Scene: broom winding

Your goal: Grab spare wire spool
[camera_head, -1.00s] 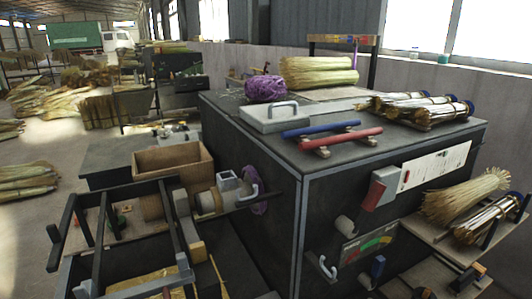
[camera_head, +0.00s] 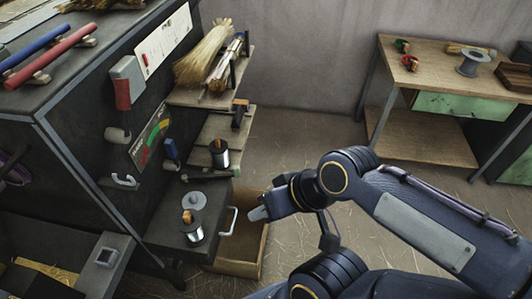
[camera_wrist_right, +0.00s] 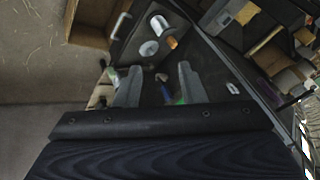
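A silver spool body (camera_wrist_right: 159,25) also shows near the top of the right wrist view. My right gripper (camera_head: 260,213) is to the right of the lower spool, apart from it. In the right wrist view its fingers (camera_wrist_right: 158,82) are spread, with nothing held between them. My left gripper is out of view.
A grey flanged disc (camera_head: 193,201) lies beside the lower spool. An open wooden drawer (camera_head: 246,240) with a pale handle is under my right gripper. Wooden shelves with straw bundles (camera_head: 203,55) jut above. A workbench (camera_head: 430,82) with a grey spool (camera_head: 472,65) stands at right.

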